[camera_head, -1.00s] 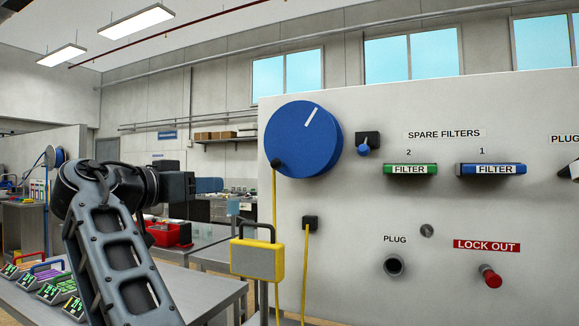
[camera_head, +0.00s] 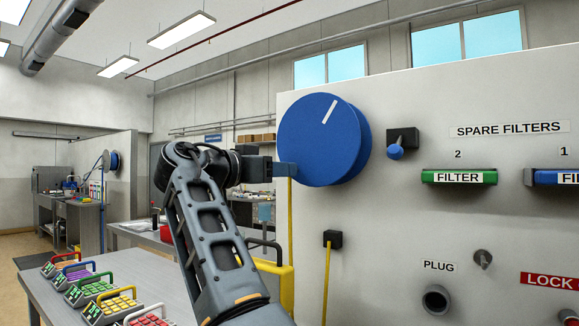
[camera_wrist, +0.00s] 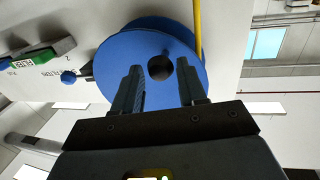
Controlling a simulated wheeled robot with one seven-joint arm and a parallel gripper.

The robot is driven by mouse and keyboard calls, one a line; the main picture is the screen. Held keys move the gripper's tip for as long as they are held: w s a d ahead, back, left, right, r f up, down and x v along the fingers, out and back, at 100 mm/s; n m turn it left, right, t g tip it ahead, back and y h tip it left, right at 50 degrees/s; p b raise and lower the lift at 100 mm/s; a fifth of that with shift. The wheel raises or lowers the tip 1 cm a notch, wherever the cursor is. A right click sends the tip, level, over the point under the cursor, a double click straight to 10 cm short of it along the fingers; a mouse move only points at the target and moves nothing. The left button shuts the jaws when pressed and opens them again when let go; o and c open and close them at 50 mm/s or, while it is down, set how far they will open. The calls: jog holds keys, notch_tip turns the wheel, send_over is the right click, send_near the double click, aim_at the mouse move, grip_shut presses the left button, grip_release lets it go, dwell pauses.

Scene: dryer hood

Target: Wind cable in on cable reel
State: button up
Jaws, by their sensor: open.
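The cable reel is a blue drum (camera_head: 322,138) with a white stripe on its face, mounted on the white panel. In the wrist view its blue disc (camera_wrist: 117,61) fills the upper middle, with a dark round hub at its centre. A yellow cable (camera_head: 290,222) hangs down from the reel's left side; it also shows in the wrist view (camera_wrist: 198,28). My gripper (camera_head: 290,172) is at the reel's lower left edge in the head view. In the wrist view my gripper (camera_wrist: 164,80) is open, its two fingers apart in front of the disc with the hub between them. Contact cannot be told.
A blue-knobbed switch (camera_head: 396,151) sits right of the reel. A second yellow cable (camera_head: 326,280) hangs from a black block (camera_head: 332,239). A yellow box (camera_head: 272,282) stands below, partly behind my arm. Keypad devices (camera_head: 107,300) line the grey table (camera_head: 165,285) at left.

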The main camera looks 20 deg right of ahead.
jog(key=shift+x, duration=1.5)
grip_shut()
